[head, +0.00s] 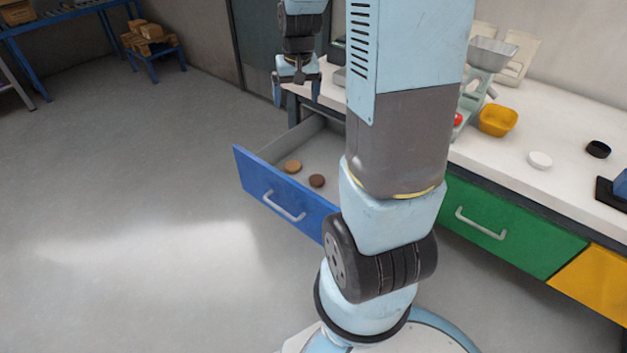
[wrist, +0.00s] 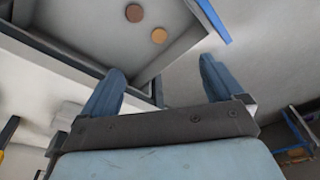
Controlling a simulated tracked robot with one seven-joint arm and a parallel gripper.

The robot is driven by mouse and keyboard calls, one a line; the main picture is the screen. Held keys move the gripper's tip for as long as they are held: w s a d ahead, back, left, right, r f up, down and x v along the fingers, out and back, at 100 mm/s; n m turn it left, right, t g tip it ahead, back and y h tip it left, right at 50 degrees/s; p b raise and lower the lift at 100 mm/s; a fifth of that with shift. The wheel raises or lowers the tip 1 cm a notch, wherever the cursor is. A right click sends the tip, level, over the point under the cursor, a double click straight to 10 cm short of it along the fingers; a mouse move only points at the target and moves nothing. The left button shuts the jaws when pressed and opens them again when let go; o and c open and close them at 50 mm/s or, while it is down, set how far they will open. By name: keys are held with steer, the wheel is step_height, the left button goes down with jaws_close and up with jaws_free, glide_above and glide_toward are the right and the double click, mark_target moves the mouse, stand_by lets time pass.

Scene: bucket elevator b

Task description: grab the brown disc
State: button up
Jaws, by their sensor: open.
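The brown disc (head: 317,181) lies on the floor of the open blue drawer (head: 287,197). A lighter tan disc (head: 293,166) lies beside it, a little apart. In the wrist view the brown disc (wrist: 134,12) and the tan disc (wrist: 159,36) show near the top edge, beyond the fingers. My gripper (head: 297,88) is open and empty. It hangs high near the back end of the drawer, well above and apart from both discs. Its two blue fingers (wrist: 160,82) are spread wide in the wrist view.
The white worktop (head: 560,140) holds a yellow bin (head: 498,119), a white disc (head: 540,159), a black ring-shaped piece (head: 598,149) and a scale-like device (head: 490,60). The green drawer (head: 510,229) and yellow drawer (head: 595,280) are shut. The floor left of the blue drawer is clear.

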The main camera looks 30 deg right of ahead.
steer(key=w+d+f+m+g, duration=0.1)
steer(key=w+d+f, duration=0.1)
steer(key=f, duration=0.4)
steer(key=w+d+f, duration=0.2)
steer(key=d+f, duration=0.1)
steer(key=f, duration=0.2)
steer(key=m+g, duration=0.1)
glide_toward(317, 179)
steer(key=shift+w+f, duration=0.15)
steer(key=shift+f, duration=4.15)
steer(key=shift+c, duration=0.3)
steer(key=c, duration=1.1)
steer(key=shift+r, duration=0.15)
